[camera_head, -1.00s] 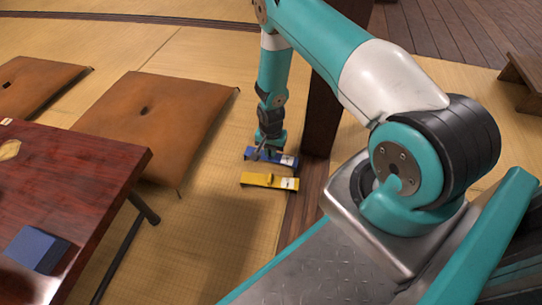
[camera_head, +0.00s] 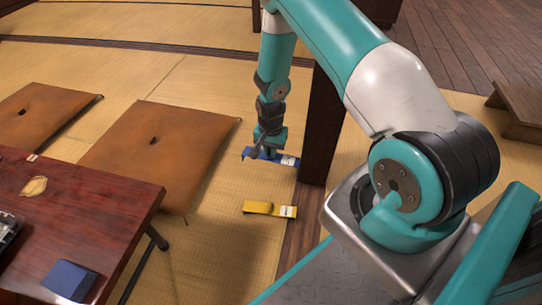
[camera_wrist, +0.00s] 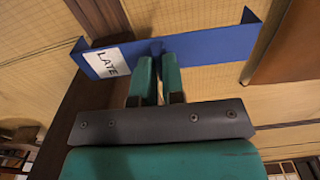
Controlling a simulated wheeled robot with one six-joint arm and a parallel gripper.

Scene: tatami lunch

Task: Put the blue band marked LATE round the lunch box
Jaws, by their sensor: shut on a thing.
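The blue band (camera_wrist: 215,43) is a long channel with bent-up ends and a white label reading LATE. My gripper (camera_wrist: 158,65) is shut on its middle grip. In the head view my gripper (camera_head: 270,152) holds the blue band (camera_head: 288,160) above the tatami, beside a dark post. A plain dark blue block (camera_head: 68,280) lies on the red-brown table at lower left. A dark, metal-edged object (camera_head: 8,230) is cut off at the left edge of the table. I cannot tell whether either is the lunch box.
A yellow band (camera_head: 262,208) with a white label lies on the tatami. The dark post (camera_head: 322,130) stands close right of my gripper. Brown cushions (camera_head: 165,150) lie between it and the low table (camera_head: 110,205). A wooden bench (camera_head: 515,110) stands at right.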

